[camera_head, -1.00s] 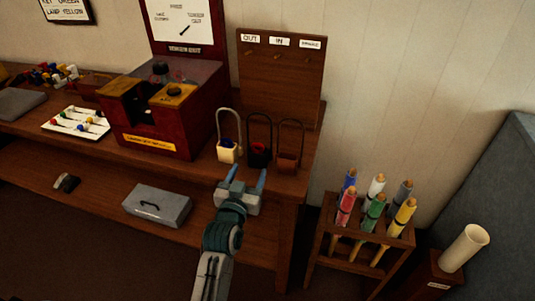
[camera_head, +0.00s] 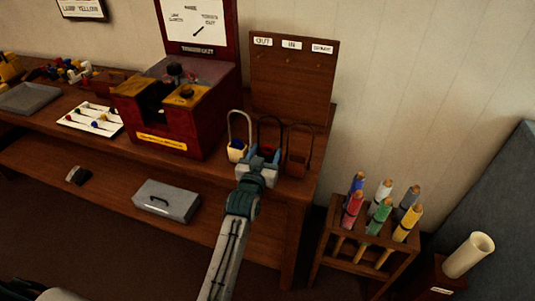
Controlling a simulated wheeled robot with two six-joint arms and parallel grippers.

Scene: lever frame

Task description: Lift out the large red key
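A black looped holder (camera_head: 268,127) stands near the right end of the wooden bench, with a small red thing (camera_head: 268,150) showing in it; I take this for the red key, but its shape and size are not clear. My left gripper (camera_head: 262,157) is in front of this holder with its two blue fingers apart, one toward each side. I cannot tell whether the fingers touch anything. The gripper hides the lower part of the holder. My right gripper is not in view.
A cream holder (camera_head: 237,152) with something blue stands close on the left, a brown holder (camera_head: 299,163) close on the right. A wooden board (camera_head: 292,80) rises behind. A red box (camera_head: 190,130) is further left. A rack of coloured rods (camera_head: 330,228) stands at right.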

